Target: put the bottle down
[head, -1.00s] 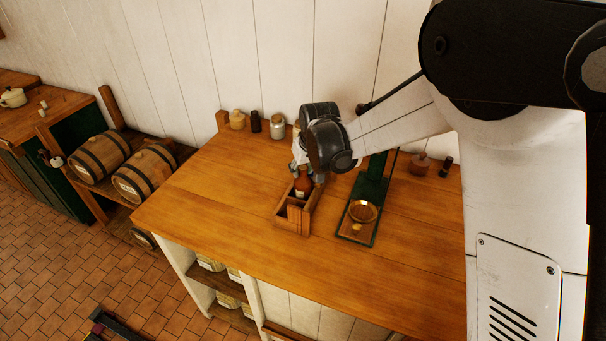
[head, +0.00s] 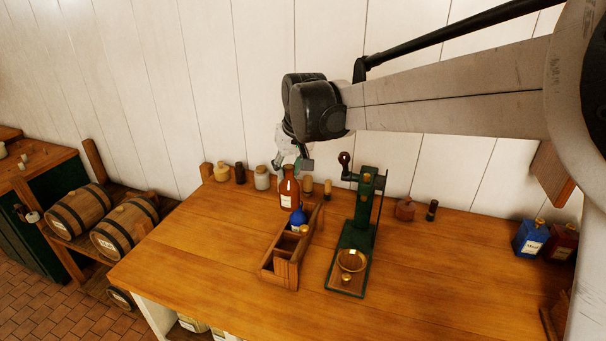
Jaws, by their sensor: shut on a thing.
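A brown bottle (head: 289,190) with a pale label hangs upright from my gripper (head: 292,164), which is shut on its neck. The bottle appears at the far end of a wooden compartment box (head: 268,269); I cannot tell its exact height above the counter. A blue bottle (head: 298,217) stands in the box, just in front of the brown one. The near compartments of the box look empty.
A green press-like stand (head: 347,240) with a brass dish stands right of the box. Jars (head: 262,178) and small containers line the wall. Blue and red canisters (head: 530,238) are at the right. The wooden counter (head: 200,240) is clear at left and front.

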